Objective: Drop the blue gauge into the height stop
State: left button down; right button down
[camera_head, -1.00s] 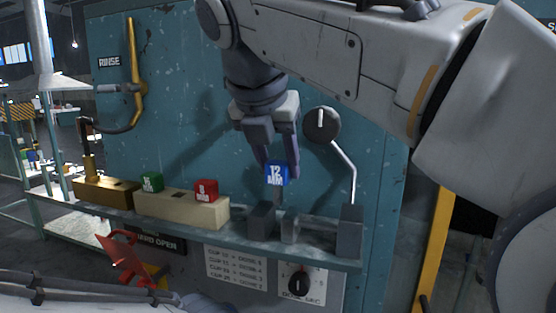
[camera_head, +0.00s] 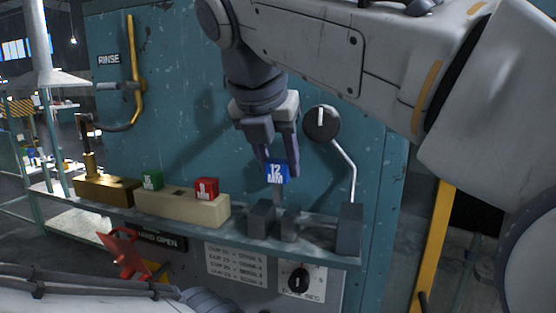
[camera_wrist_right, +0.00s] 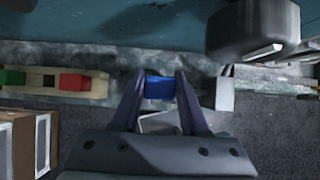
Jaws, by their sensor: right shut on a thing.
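The blue gauge (camera_head: 277,173), a cube marked 12 with a thin grey stem below it, is held upright between the fingertips of my right gripper (camera_head: 279,161). It also shows between the fingers in the right wrist view (camera_wrist_right: 160,88). Grey blocks stand under it on the shelf, a left block (camera_head: 261,219) and a smaller one (camera_head: 289,225), apparently the height stop. The gauge body is above their tops; the stem's lower end is hard to make out against them. My left gripper's fingers are not seen.
A cream holder (camera_head: 183,209) carries a green gauge (camera_head: 152,180) and a red gauge (camera_head: 206,189), with an empty slot between. A brass block (camera_head: 103,190) is far left.

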aim_at(275, 178)
jog(key=shift+p, duration=0.6)
dwell(0.7)
jog(key=shift+f+b, duration=1.75)
jog(key=shift+f, duration=0.65)
jog(key=shift+c, duration=1.7)
grip_release()
jog(key=shift+r, duration=0.1)
jog(key=p+v, duration=0.1)
jog(key=v, duration=0.9)
jog(key=shift+s, duration=0.2)
jog(key=shift+a+r, duration=0.1)
jog(key=shift+r, duration=0.05)
